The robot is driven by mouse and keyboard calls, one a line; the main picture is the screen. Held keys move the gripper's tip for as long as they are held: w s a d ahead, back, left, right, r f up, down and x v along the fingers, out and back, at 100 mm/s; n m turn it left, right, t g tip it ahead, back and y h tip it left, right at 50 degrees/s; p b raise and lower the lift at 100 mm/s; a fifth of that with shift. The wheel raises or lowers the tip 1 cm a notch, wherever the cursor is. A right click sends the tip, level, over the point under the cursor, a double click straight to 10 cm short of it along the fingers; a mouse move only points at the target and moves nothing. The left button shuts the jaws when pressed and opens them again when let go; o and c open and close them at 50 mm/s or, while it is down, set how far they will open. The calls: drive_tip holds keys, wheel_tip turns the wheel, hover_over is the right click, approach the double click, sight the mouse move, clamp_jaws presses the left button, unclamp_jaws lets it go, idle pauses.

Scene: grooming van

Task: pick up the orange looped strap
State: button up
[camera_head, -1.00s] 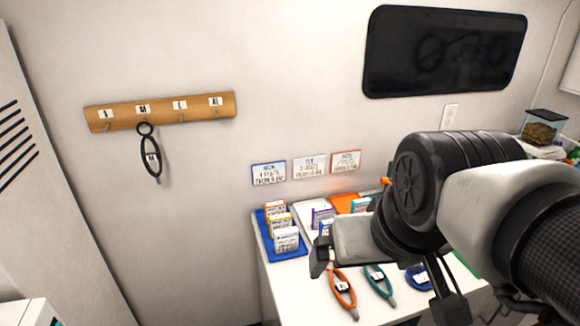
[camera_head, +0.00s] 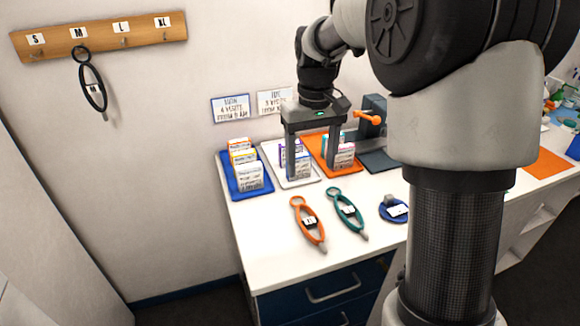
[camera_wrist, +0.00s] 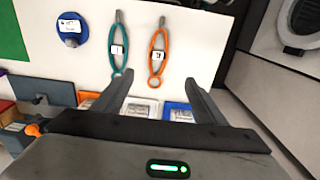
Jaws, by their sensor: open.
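The orange looped strap (camera_head: 308,224) lies flat on the white counter, its small ring toward the wall and a white label on its loop. In the wrist view the orange strap (camera_wrist: 158,52) lies beyond the fingers, near the middle top. My gripper (camera_head: 308,178) is open and empty, pointing down above the white tray with boxes, behind the strap and apart from it. In the wrist view my gripper's fingers (camera_wrist: 158,95) are spread wide with nothing between them. The label's letter is too small to read.
A teal looped strap (camera_head: 347,212) lies just right of the orange one, and a blue coiled item (camera_head: 393,210) lies farther right. Blue (camera_head: 234,186), white (camera_head: 272,152) and orange trays hold boxes along the wall. A black strap (camera_head: 92,88) hangs on the wooden hook rail (camera_head: 100,38). Counter front is clear.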

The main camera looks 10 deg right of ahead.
wheel_tip(320, 180, down, 2)
drive_tip(key=w, duration=0.1)
drive_tip(key=b, duration=0.1)
hover_over(309, 220)
wheel_tip(309, 220, down, 11)
drive_tip(key=shift+a+f, duration=0.1)
drive_tip(key=shift+a, duration=0.05)
drive_tip(key=shift+f+b, duration=0.45)
drive_tip(key=shift+f, duration=2.45)
drive_tip(key=shift+c, duration=0.2)
drive_tip(key=c, duration=1.2)
drive_tip(key=shift+r, duration=0.1)
wheel_tip(309, 220, up, 10)
drive_tip(key=shift+f+p, duration=0.1)
drive_tip(key=shift+p, duration=0.4)
